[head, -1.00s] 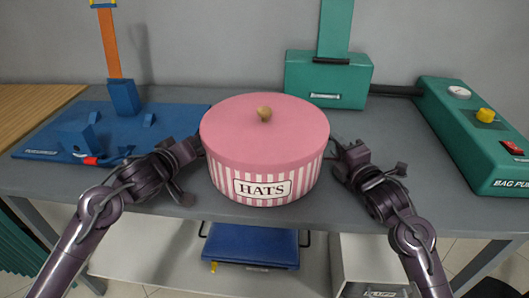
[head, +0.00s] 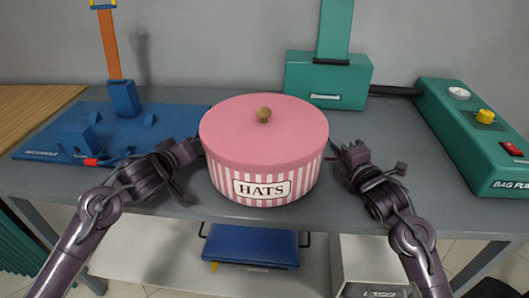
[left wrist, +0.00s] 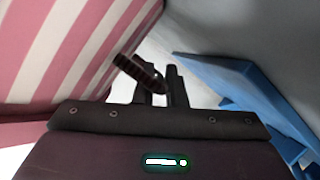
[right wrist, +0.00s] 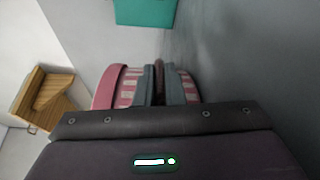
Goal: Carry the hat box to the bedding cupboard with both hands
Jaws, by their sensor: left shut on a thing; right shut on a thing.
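The hat box (head: 265,140) is round, with a plain pink lid, a wooden knob, pink-and-white striped sides and a "HATS" label. It stands upright on the grey table in the middle of the head view. My left gripper (head: 196,150) is at its left side, shut on a dark brown side handle (left wrist: 140,72) seen between the fingers in the left wrist view. My right gripper (head: 338,152) is at its right side, shut on a brown strip like a handle (right wrist: 159,75) in the right wrist view. I cannot make out a bedding cupboard in any view.
A blue press-like device (head: 60,135) stands left on the table (head: 380,130). A green machine (head: 330,80) stands behind the box, joined to a green unit (head: 470,140) at right. A blue case (head: 250,246) lies on the lower shelf. A wooden piece (right wrist: 45,95) shows in the right wrist view.

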